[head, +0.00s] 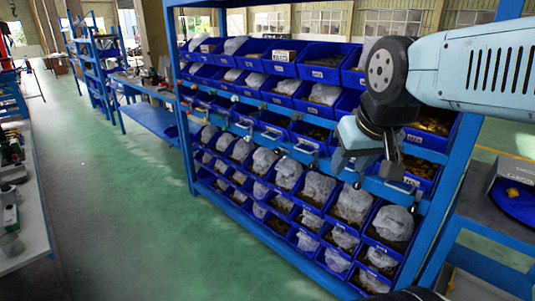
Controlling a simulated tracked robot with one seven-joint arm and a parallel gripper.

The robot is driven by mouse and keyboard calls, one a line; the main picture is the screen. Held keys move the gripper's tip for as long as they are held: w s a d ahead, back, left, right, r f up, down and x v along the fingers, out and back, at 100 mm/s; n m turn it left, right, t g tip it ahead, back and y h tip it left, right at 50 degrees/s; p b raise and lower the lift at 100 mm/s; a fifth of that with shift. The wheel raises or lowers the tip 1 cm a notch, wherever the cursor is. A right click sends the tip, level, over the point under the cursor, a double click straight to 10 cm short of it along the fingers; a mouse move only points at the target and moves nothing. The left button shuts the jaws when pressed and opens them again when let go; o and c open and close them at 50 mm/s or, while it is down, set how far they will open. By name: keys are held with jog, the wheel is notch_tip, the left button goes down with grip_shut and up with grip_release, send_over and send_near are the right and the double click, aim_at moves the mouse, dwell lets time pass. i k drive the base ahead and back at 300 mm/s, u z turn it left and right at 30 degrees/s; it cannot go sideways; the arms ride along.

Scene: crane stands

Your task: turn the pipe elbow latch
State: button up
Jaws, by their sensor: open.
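My gripper (368,168) hangs from the pale blue arm at the right, in front of the middle rail (337,168) of a blue bin rack. Its jaws are open and look empty. Several small fittings (247,139) in different colours sit along this rail to the left of my gripper. They are too small to tell which one is the pipe elbow latch. My gripper and wrist hide part of the rail's right end and the bins behind it. I cannot tell whether the gripper touches the rail.
The blue rack (181,110) holds rows of blue bins, many with bagged parts. A workbench (45,225) stands at the left and a blue side shelf (490,212) at the right. The green floor (120,190) between bench and rack is clear.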

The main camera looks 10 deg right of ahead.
aim_at(276, 149)
jog(key=u, duration=0.05)
jog(key=i, duration=1)
jog(key=z, duration=0.05)
